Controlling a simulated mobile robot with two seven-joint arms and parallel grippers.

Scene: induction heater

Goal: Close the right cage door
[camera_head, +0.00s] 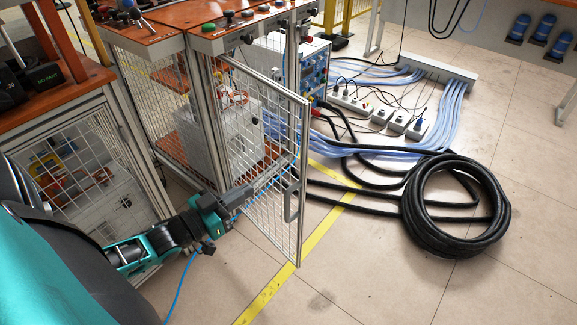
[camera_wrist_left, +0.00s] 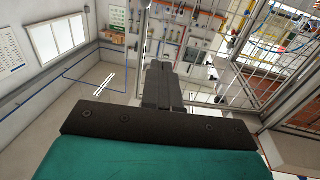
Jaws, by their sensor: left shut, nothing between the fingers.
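The right cage door (camera_head: 272,215) is a wire-mesh panel in a grey metal frame. It stands swung open, out from the cage front. A grey handle (camera_head: 291,200) sits near its free edge. My left gripper (camera_head: 250,189) is at the door's lower left part, left of the handle in the head view; I cannot tell whether it touches the mesh. The left wrist view shows its dark fingers (camera_wrist_left: 161,85) pressed together and empty, with mesh and metal posts ahead and to the right. My right gripper is not in view.
The cage (camera_head: 180,110) has orange shelves and a top with buttons. Another mesh panel (camera_head: 95,170) stands at the left. A coiled black hose (camera_head: 457,208) and power strips (camera_head: 375,110) lie on the floor to the right. The floor just right of the door is mostly clear.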

